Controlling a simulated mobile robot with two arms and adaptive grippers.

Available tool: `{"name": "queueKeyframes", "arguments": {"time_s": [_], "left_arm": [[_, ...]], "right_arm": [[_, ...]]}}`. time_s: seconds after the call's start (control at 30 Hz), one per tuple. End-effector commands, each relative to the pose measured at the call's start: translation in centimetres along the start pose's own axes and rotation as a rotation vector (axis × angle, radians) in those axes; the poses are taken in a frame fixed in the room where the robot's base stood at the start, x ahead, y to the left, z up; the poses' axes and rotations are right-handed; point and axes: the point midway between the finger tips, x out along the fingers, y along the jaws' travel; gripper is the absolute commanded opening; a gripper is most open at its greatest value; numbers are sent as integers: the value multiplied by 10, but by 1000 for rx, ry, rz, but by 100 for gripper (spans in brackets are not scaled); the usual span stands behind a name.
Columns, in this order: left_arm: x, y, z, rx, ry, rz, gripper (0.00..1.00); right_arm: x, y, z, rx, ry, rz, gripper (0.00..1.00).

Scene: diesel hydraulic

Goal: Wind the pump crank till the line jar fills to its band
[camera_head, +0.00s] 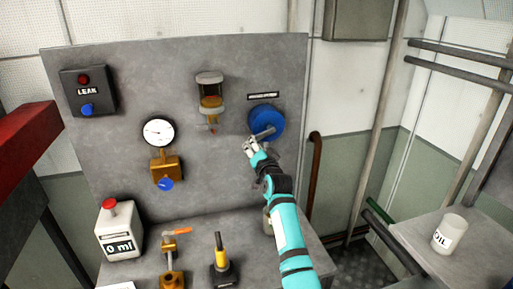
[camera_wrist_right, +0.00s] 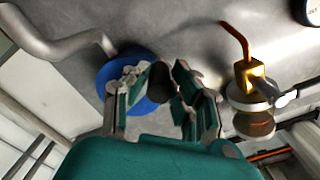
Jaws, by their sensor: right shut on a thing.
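The pump crank (camera_head: 268,118) is a blue disc with a grey arm, mounted at the right of the grey panel. My right gripper (camera_head: 249,146) is at its lower left, shut on the crank's handle. In the right wrist view, the fingers (camera_wrist_right: 162,92) stand around a dark knob (camera_wrist_right: 160,80), with the blue disc (camera_wrist_right: 112,72) behind. The line jar (camera_head: 210,101) is glass with amber liquid, on the panel left of the crank. In the wrist view the jar (camera_wrist_right: 257,124) shows at the right. My left gripper is out of view.
A gauge (camera_head: 158,132) with a brass valve and a LEAK box (camera_head: 88,91) are on the panel. An OIL jar (camera_head: 449,234) stands on the right bench.

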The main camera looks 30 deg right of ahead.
Motion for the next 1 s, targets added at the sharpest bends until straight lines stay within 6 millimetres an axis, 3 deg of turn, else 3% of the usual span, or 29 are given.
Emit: {"name": "queueKeyframes", "arguments": {"time_s": [0.53, 0.57, 0.7, 1.0], "left_arm": [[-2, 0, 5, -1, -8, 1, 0], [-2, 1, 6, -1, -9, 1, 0], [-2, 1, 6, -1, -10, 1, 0], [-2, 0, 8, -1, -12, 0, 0]], "right_arm": [[0, -2, -2, 28, 2, -1, 0], [0, -2, -2, 28, 2, -1, 24], [0, -2, -2, 28, 2, -1, 42], [-1, -2, -1, 27, 1, 0, 46]]}}
